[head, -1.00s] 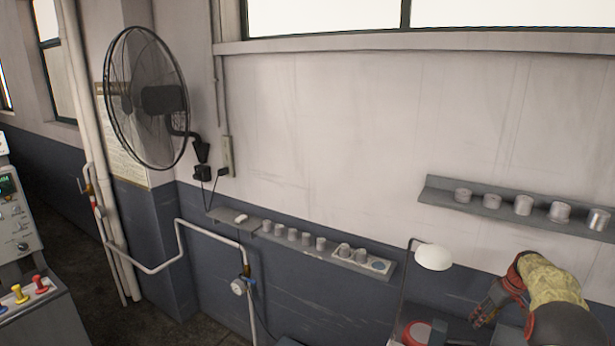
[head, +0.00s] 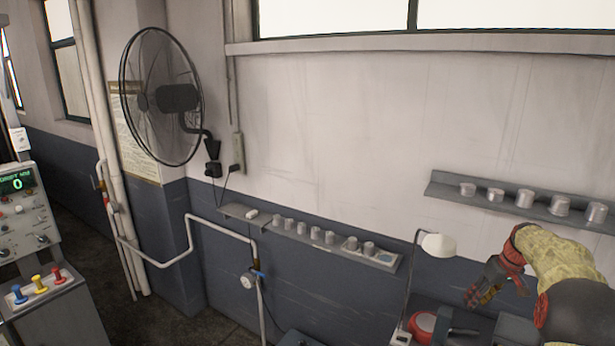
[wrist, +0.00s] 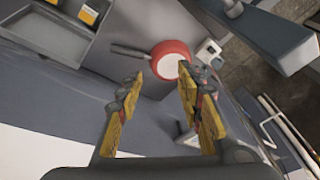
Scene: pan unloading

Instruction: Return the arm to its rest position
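My gripper (wrist: 160,100) shows in the wrist view with its two yellow-padded fingers apart and nothing between them. In the head view my gripper (head: 472,296) hangs at the lower right, at the end of my bent arm. A red pan (wrist: 170,58) with a pale inside and a dark handle lies beyond the fingertips in the wrist view, apart from them. The red pan also shows at the bottom of the head view (head: 422,324), to the left of my gripper. My arm hides part of the bench at the lower right.
A desk lamp (head: 438,245) stands close to the left of my gripper. A wall shelf (head: 450,191) with several metal cylinders is above it. A lower shelf (head: 310,243) holds more cylinders. A wall fan (head: 160,98) and a control panel (head: 24,225) are at left. A grey tray (wrist: 62,45) is at the wrist view's upper left.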

